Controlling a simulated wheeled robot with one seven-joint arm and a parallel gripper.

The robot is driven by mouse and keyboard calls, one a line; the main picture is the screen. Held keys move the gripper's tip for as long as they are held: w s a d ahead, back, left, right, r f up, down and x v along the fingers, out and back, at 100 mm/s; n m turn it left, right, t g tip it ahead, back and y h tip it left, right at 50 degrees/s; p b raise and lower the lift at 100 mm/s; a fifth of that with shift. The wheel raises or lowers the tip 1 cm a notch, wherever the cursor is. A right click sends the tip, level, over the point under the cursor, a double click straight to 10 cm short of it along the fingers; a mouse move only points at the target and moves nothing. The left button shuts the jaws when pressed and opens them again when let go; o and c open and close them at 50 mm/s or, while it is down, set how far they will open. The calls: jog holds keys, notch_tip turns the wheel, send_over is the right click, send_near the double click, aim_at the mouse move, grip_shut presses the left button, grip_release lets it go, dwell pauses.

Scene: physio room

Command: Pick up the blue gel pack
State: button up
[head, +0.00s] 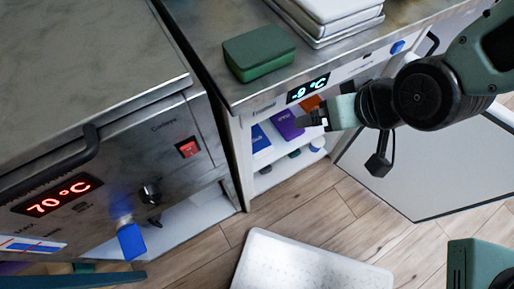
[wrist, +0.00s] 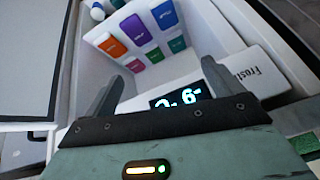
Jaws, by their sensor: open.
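The blue gel pack (head: 260,139) stands in the open white freezer compartment, at the left of a row with a purple pack (head: 287,125) and an orange pack (head: 308,103). In the wrist view the blue pack (wrist: 164,14) is at the top, right of the purple pack (wrist: 137,30) and orange pack (wrist: 112,45). My gripper (head: 312,119) is at the compartment opening, to the right of the blue pack. In the wrist view my gripper (wrist: 160,85) has its fingers apart with nothing between them, short of the packs.
The freezer door (head: 430,165) stands open at the right. A green box (head: 258,53) and stacked white pads (head: 328,18) are on top. A steel heater cabinet (head: 105,140) showing 70 °C stands left. A pale mat (head: 300,265) lies on the floor.

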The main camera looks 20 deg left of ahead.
jog(key=w+a+f+t+y+b, duration=0.1)
jog(key=a+f+t+b, duration=0.1)
jog(key=f+b, duration=0.75)
jog(key=w+a+f+t+y+b, duration=0.15)
jog(key=f+b, duration=0.25)
jog(key=f, duration=1)
jog(key=n+t+y+b, duration=0.3)
jog(key=t+y+b, duration=0.15)
jog(key=b, duration=0.75)
send_near(258, 143)
jog(key=shift+g+y, duration=0.3)
jog(key=shift+g, duration=0.1)
jog(key=b+x, duration=0.1)
jog(key=x, duration=0.1)
jog(key=b+x, duration=0.2)
jog(key=x, duration=0.1)
jog(key=shift+w+d+f, duration=0.15)
jog(key=shift+d+f, duration=0.1)
jog(key=b+x, duration=0.3)
jog(key=x, duration=0.2)
jog(key=shift+w+a+r, duration=0.1)
jog(key=shift+w+a, duration=0.1)
jog(key=shift+a, duration=0.05)
jog(key=shift+c, duration=0.3)
jog(key=c, duration=0.9)
